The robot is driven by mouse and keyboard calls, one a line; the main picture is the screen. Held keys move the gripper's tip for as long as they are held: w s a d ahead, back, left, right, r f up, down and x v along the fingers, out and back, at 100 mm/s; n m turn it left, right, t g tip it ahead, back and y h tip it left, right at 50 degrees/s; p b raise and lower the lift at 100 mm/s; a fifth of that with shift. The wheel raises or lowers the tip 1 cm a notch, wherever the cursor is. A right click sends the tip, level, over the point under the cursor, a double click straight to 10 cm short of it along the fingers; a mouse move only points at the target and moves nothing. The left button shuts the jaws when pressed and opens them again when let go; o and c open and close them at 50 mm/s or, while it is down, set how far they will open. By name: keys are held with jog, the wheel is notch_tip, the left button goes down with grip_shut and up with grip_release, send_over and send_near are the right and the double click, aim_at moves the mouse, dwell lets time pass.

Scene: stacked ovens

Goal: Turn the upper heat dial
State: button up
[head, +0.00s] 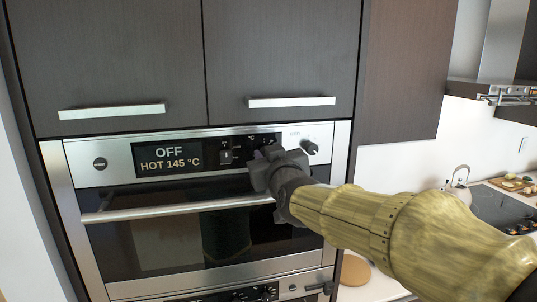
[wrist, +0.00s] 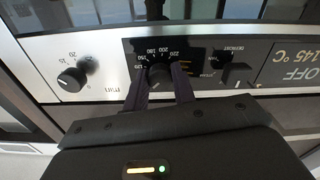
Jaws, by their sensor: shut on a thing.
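The upper oven's control panel (head: 110,160) spans the top of the oven in the head view. My gripper (head: 265,165) is at this panel, right of the display, and covers most of the upper heat dial there. In the wrist view the panel appears turned over. There the dark upper heat dial (wrist: 158,73) sits between the two fingers of my gripper (wrist: 160,84), below printed numbers such as 180, 200 and 220. The fingers are shut on the dial. Its pointer is too dark to read.
The display (head: 169,159) reads OFF and HOT 145 °C. A timer dial (head: 311,147) is right of my gripper; it also shows in the wrist view (wrist: 72,80). A function knob (wrist: 222,58) is close by. The oven handle (head: 170,208) runs below. Cupboards (head: 280,60) are above.

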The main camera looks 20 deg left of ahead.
jog(key=n+p, duration=0.1)
jog(key=n, duration=0.8)
jog(key=shift+f, duration=0.15)
dwell(0.4)
jog(key=o, duration=1)
jog(key=shift+s, duration=0.1)
